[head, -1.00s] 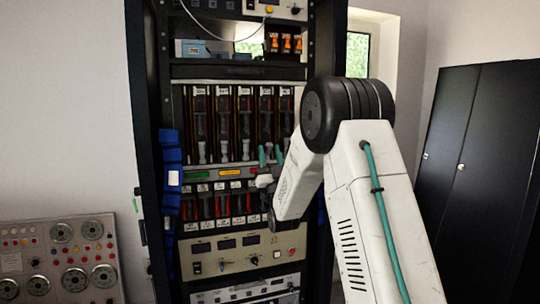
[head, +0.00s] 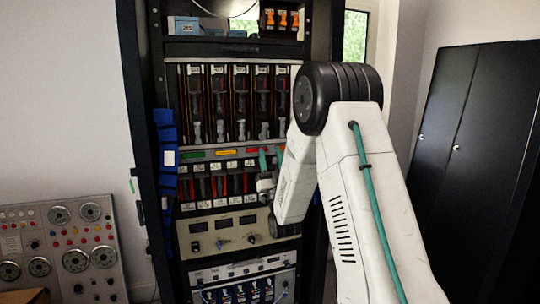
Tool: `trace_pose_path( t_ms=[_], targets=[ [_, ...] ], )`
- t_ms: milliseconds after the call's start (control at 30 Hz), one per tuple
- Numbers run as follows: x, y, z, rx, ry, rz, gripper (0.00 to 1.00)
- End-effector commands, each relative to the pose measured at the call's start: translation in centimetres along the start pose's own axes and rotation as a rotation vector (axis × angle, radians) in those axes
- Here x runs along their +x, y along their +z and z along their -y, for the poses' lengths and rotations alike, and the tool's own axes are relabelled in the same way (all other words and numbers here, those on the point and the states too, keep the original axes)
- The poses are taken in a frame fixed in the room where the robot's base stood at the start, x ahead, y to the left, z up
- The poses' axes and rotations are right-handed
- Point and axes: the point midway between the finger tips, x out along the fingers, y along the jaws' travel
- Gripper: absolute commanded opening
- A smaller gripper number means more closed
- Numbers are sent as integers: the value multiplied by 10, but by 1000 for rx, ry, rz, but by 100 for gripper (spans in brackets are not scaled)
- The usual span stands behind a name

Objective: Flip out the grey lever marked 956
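A black equipment rack (head: 147,200) stands in front of me. Its upper bay holds a row of several grey levers (head: 218,130) under small white labels. The label numbers are too small to read, so I cannot tell which lever is marked 956. My gripper (head: 271,160), with teal fingertips, is in front of the rack's right side, by the strip below the lever row. Its fingers look apart with nothing visible between them. My white arm hides the right part of the rack.
A lower row of red-and-black modules (head: 215,186) sits under the strip. A beige panel with knobs (head: 222,233) is below it. Blue straps (head: 166,155) hang on the rack's left side. A gauge panel (head: 62,247) stands left, a black cabinet (head: 480,150) right.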

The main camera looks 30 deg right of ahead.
Motion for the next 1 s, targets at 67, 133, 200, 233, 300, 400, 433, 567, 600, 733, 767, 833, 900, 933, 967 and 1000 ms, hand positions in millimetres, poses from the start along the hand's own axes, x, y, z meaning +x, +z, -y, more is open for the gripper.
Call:
trace_pose_path(
  t_ms=[67,133,200,233,300,400,433,567,600,733,767,833,900,933,967,1000],
  targets=[
    [2,-2,0,-1,0,-5,39],
    [9,-12,-1,-2,-1,-24,39],
    [21,-30,-1,-5,-2,-49,39],
    [27,-39,-1,-5,-3,-51,39],
    [41,-54,-1,-6,-6,-19,39],
    [57,-66,-1,-7,-7,91,39],
    [60,-67,-1,-8,-7,136,39],
    [56,-57,1,-6,-5,328,39],
    [52,-51,1,-5,-5,381,39],
    [38,-28,2,-1,-2,504,39],
    [38,-26,2,-1,-1,517,39],
    [40,-21,3,0,0,532,39],
    [46,-17,3,0,0,532,39],
    [50,-15,3,0,0,531,39],
    [54,-12,2,0,0,532,39],
    [60,-9,2,0,0,531,39]
  ],
)
